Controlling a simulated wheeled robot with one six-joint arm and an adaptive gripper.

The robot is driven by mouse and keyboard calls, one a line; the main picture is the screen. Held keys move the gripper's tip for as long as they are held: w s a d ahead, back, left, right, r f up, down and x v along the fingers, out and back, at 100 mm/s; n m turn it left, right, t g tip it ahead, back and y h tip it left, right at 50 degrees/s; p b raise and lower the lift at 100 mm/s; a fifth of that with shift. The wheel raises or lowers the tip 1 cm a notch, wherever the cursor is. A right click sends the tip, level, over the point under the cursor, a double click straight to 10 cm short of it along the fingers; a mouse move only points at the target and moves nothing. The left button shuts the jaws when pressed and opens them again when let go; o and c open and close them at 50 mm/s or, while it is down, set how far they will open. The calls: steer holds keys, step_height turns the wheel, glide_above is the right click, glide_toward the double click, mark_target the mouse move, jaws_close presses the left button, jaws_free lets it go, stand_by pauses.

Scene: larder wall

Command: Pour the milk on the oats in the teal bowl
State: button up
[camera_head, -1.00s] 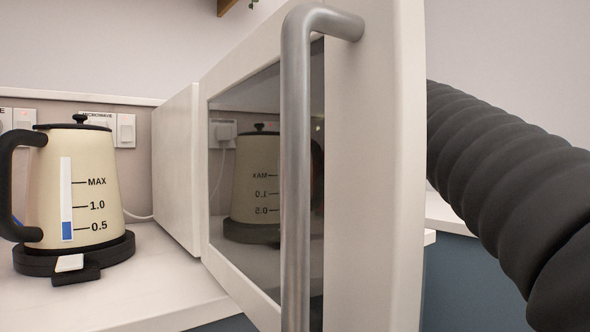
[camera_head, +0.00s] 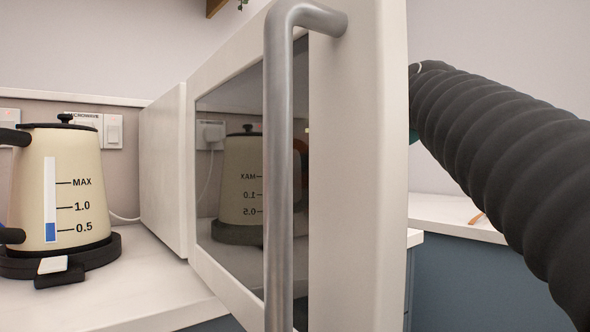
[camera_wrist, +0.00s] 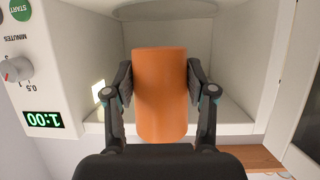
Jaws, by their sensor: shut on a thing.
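My gripper (camera_wrist: 159,88) is shut on an orange cylinder-shaped vessel (camera_wrist: 160,110), with one finger on each side of it in the wrist view. The wrist picture is upside down, and what the vessel holds does not show. The vessel is in front of or inside the mouth of an open microwave (camera_wrist: 80,60); the exact depth is hard to tell. In the head view the microwave's open door (camera_head: 360,190) hides my gripper. No teal bowl, oats or milk can be made out.
The door with its metal handle (camera_head: 277,180) stands open close before the head camera. A cream kettle (camera_head: 85,190) stands on the white counter (camera_head: 150,270) at left. The wrist view shows the microwave's turntable (camera_wrist: 165,10) and a lit 1:00 display (camera_wrist: 44,119).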

steer(key=shift+s+r, duration=0.1)
steer(key=shift+r, duration=0.05)
step_height(320, 180, up, 6)
steer(key=p, duration=0.6)
steer(key=shift+d+r, duration=0.1)
